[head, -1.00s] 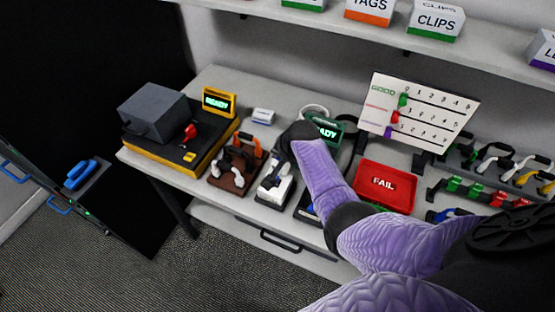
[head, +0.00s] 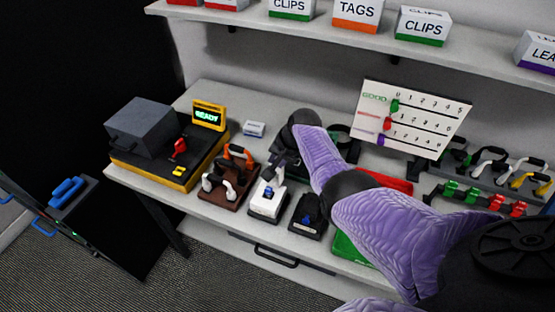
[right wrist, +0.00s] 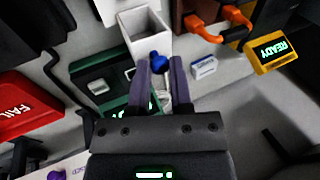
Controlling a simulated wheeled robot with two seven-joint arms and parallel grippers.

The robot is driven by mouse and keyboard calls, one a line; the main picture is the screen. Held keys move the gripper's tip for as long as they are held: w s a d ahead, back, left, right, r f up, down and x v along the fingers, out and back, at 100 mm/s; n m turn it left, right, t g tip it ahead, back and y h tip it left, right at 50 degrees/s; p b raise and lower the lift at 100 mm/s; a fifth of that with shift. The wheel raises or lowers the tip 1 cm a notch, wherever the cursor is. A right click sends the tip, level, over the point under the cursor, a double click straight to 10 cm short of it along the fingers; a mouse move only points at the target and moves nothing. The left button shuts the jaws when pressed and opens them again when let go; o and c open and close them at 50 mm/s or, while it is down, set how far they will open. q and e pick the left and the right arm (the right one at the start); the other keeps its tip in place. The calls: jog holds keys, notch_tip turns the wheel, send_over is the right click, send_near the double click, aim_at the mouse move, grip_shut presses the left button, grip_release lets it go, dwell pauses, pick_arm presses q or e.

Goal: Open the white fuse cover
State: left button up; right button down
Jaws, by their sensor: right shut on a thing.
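The white fuse box (head: 266,204) stands near the front of the table, between the brown fixture and a dark fixture. In the right wrist view the white box (right wrist: 150,42) shows a hollow inside, with a blue knob (right wrist: 158,64) at its near edge. The knob also shows on the box in the head view (head: 268,192). My right gripper (right wrist: 161,70) is shut on the blue knob, its fingers on either side. In the head view my right gripper (head: 279,164) is over the back of the box. How far the white cover is raised, I cannot tell. My left gripper is out of view.
The brown fixture (head: 222,197) with orange and white connectors stands left of the box. The dark fixture (head: 308,218) stands close on its right. A yellow-based station (head: 175,172) is further left. A small white box (head: 254,129) lies behind.

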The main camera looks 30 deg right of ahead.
jog(key=shift+r, duration=0.1)
jog(key=c, duration=0.7)
grip_release()
jog(key=shift+w+d, duration=0.1)
jog(key=shift+o, duration=0.8)
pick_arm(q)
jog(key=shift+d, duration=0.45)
